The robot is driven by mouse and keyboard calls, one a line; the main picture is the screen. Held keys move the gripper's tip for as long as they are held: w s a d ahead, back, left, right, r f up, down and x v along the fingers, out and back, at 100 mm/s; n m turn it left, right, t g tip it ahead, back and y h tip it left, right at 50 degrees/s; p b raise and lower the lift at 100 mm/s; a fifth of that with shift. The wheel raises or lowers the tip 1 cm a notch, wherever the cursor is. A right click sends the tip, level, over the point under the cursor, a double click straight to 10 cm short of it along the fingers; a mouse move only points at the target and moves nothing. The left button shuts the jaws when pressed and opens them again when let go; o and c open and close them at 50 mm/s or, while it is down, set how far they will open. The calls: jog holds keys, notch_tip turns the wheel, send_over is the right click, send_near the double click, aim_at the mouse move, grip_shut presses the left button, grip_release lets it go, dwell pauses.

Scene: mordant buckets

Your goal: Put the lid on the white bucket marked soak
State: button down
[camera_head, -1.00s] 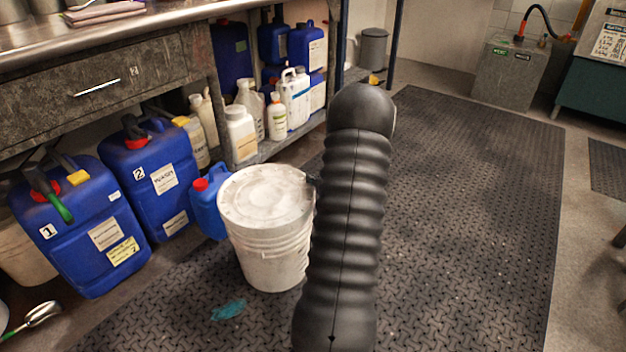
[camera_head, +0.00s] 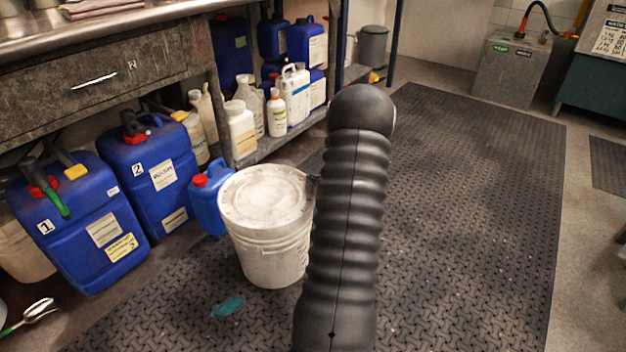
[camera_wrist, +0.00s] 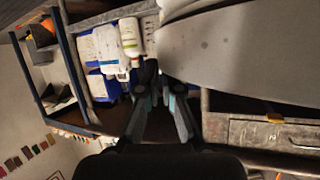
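The white bucket (camera_head: 272,262) stands on the dark mat, left of my arm in the head view. A round white lid (camera_head: 262,195) with smudges lies across its top and looks about level; whether it is pressed down all round, I cannot tell. Any mark on the bucket is not readable. In the wrist view the lid (camera_wrist: 245,50) fills the upper right as a broad grey surface. My gripper (camera_wrist: 153,92) has its fingertips at the lid's edge, with a small gap between them. Whether they grip the rim is unclear. In the head view my arm hides most of the gripper.
Large blue jugs (camera_head: 78,225) and (camera_head: 150,178) and a small blue can (camera_head: 208,200) stand close on the bucket's left. Bottles (camera_head: 240,130) fill the low shelf behind. A teal scrap (camera_head: 228,306) lies in front. The mat (camera_head: 470,200) is clear on the right.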

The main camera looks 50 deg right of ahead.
jog(key=shift+f, duration=0.25)
jog(key=c, duration=1.2)
grip_release()
jog(key=shift+c, duration=0.2)
jog(key=v, duration=1.2)
